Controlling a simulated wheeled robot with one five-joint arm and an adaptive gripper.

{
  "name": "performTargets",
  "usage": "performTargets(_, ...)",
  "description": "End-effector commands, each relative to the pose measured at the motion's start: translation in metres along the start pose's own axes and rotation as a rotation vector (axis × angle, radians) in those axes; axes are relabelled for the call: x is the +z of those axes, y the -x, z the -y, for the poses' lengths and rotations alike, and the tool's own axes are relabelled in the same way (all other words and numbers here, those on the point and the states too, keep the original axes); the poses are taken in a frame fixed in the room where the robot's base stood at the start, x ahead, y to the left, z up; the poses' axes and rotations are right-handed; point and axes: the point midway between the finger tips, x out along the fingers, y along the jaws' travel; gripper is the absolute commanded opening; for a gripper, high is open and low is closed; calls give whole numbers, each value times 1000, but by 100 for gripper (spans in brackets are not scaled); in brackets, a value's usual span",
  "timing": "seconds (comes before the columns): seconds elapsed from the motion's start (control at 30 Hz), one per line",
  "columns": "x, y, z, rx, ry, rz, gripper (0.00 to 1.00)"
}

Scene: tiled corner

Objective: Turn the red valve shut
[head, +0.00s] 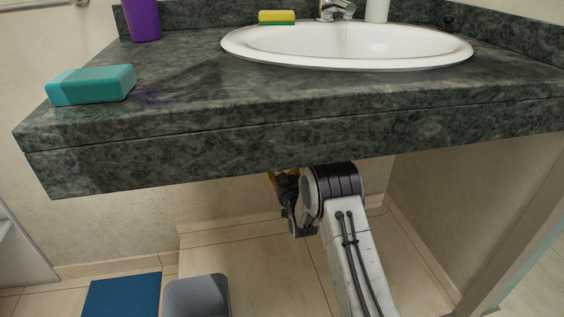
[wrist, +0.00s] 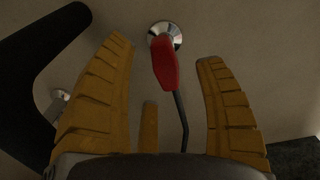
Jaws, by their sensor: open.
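The red valve (wrist: 164,62) shows in the wrist view as a red lever handle. It hangs from a round chrome fitting (wrist: 165,35) on the wall. My gripper (wrist: 165,50) is open, with one yellow finger to the left of the handle and one to the right. The handle lies between the fingertips, with visible gaps on both sides in the picture; I cannot tell the depth between them. In the head view the counter hides the valve and most of my gripper; only a bit of yellow (head: 271,178) shows under the edge.
A dark thin pipe (wrist: 181,115) runs down beside the handle. A black curved pipe (wrist: 40,60) is at the left in the wrist view. The dark stone counter (head: 300,125) with a white sink (head: 340,55) is above my arm.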

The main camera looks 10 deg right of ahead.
Motion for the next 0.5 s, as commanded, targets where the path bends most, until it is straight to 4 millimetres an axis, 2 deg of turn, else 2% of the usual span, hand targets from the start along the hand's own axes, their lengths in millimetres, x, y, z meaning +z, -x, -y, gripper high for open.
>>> performTargets(0.2,0,-17,0,0,0,0,64)
performTargets(0.5,1,-26,0,0,0,2,64)
